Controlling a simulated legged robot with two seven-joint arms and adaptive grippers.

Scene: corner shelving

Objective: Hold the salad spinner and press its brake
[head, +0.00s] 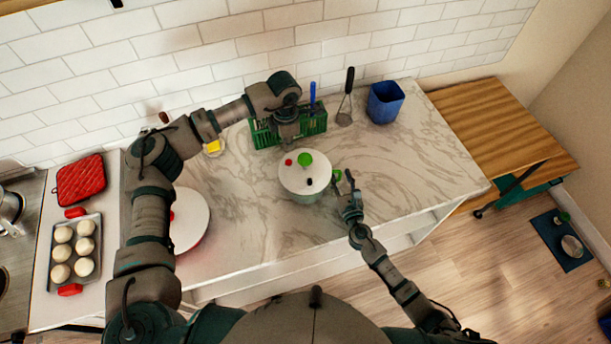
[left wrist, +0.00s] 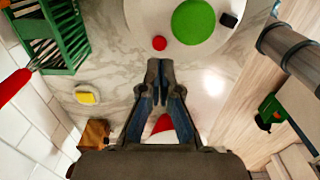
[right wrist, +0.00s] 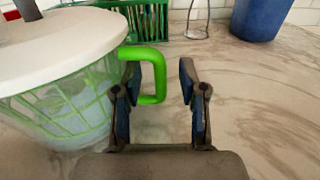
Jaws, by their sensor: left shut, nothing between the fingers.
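The salad spinner (head: 303,190) stands on the marble counter. Its white lid has a green knob (head: 305,159), a small red button (head: 288,162) and a black button (head: 309,182). I cannot tell which button is the brake. My left gripper (left wrist: 160,65) is shut and empty, its tips pointing at the lid's edge near the red button (left wrist: 159,43); contact is not visible. My right gripper (right wrist: 158,80) is open, its fingers on either side of the outer bar of the spinner's green handle (right wrist: 160,72). Its left finger overlaps the handle loop in view.
A green rack (head: 318,122) with utensils stands behind the spinner, and a blue bin (head: 385,102) is at the back right. The counter right of the spinner is clear.

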